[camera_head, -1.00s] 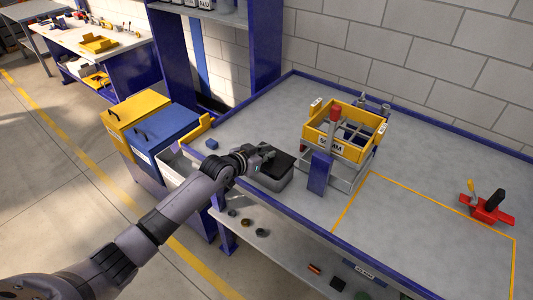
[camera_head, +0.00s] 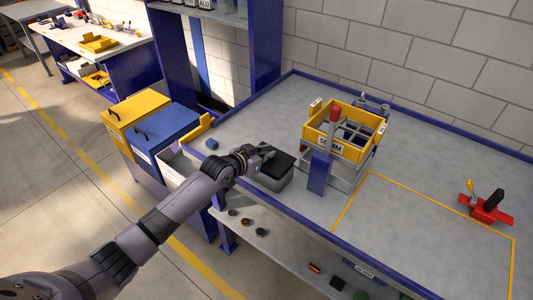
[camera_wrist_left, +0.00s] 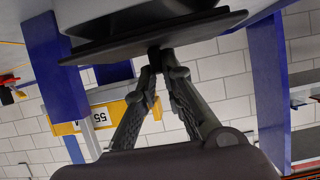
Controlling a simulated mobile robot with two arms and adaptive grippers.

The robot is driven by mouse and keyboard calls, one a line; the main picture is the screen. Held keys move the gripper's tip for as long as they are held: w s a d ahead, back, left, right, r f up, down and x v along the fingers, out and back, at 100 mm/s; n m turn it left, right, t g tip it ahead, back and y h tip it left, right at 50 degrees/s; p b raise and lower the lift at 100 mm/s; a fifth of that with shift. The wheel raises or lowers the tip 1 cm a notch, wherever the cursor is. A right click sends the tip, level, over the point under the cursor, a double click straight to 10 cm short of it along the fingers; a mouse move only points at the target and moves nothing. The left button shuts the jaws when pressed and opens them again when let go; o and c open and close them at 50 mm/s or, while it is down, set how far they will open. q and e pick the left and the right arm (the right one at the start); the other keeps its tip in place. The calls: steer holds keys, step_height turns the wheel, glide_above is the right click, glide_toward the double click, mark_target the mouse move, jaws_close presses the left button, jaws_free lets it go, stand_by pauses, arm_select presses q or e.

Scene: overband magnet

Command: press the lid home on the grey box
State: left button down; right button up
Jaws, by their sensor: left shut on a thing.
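The grey box (camera_head: 268,182) stands on the bench near its front left edge. Its black lid (camera_head: 280,164) sits over the top of it. In the left wrist view, which looks upside down, the lid (camera_wrist_left: 205,30) is a thin dark plate at the top, with a dark part between it and the grey box. I cannot tell how far the lid is seated. My left gripper (camera_head: 264,157) is at the lid's left side in the head view. Its fingers (camera_wrist_left: 156,60) are shut on the lid at a small dark piece. My right gripper is not in view.
A red clamp-like tool (camera_head: 487,212) lies far right. The yellow-outlined bench area is largely clear.

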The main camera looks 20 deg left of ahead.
arm_select(q)
steer(key=shift+f+b, duration=0.7)
steer(key=shift+f, duration=0.3)
steer(key=c, duration=1.6)
jaws_free()
steer(key=v, duration=1.2)
